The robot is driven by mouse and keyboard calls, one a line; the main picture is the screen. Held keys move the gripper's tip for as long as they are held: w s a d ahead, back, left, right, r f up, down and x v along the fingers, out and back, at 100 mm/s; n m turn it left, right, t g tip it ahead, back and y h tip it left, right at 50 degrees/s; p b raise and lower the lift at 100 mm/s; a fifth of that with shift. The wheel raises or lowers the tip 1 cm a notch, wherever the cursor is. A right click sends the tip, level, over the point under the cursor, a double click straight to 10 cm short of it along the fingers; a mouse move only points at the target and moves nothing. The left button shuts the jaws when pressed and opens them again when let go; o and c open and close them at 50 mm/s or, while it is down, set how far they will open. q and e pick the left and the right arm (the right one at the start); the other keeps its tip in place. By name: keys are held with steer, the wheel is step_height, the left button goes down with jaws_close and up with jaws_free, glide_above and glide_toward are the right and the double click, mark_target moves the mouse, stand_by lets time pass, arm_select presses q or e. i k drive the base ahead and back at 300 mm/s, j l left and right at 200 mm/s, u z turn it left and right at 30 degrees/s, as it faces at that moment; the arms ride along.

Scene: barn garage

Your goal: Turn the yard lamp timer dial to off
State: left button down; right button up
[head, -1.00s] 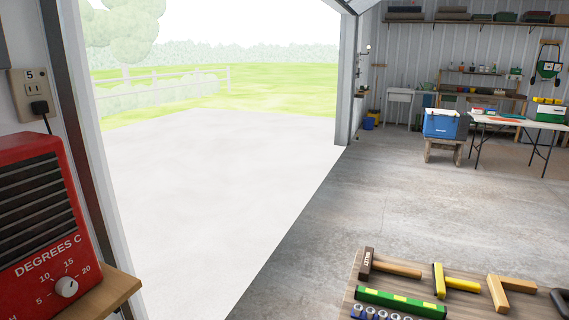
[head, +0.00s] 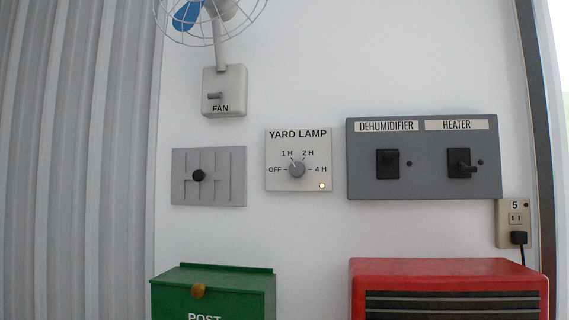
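The yard lamp timer (head: 275,181) is a pale square plate on the white wall, near the middle of the head view. Its round grey dial (head: 297,170) has OFF at the left, 1 H and 2 H above and 4 H at the right. The dial seems to point up and left, near 1 H, but its mark is too small to be sure. A small pale yellow light (head: 322,186) shows at the plate's lower right corner. Neither of my grippers is in view, and nothing covers the dial.
A grey slotted plate with a black knob (head: 198,175) is left of the timer. A grey dehumidifier and heater switch panel (head: 425,178) is right. The fan switch (head: 223,92) is above left. A green post box (head: 212,281) and red heater (head: 450,272) stand below.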

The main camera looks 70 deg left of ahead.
mark_target(297, 169)
steer(key=u, duration=2.2)
